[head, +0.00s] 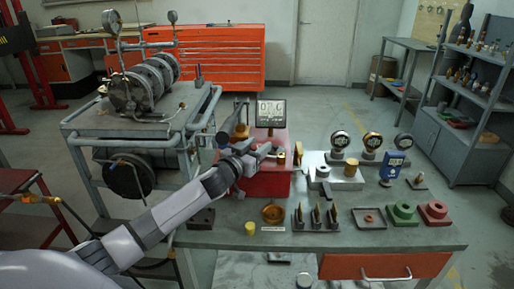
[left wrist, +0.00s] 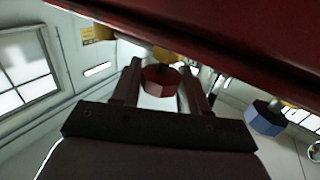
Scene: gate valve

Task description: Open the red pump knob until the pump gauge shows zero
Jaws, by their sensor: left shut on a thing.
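The red pump (head: 265,186) stands on the workbench near the middle of the head view. Its gauge (head: 271,112) has a dark-framed display on top; its digits are too small to read surely. My left gripper (head: 272,152) reaches in from the left, in front of the pump below the gauge. In the left wrist view, the red knob (left wrist: 160,80) sits between the two fingers of my left gripper (left wrist: 160,76), which is shut on it. In the head view the knob is hidden by the gripper. My right gripper is not in view.
Round gauges (head: 340,140) stand on a block right of the pump. A brass dish (head: 273,214), pointed pieces, a small tray (head: 369,217), and green (head: 403,212) and red blocks lie along the bench front. A metal cart (head: 135,122) with machinery stands left.

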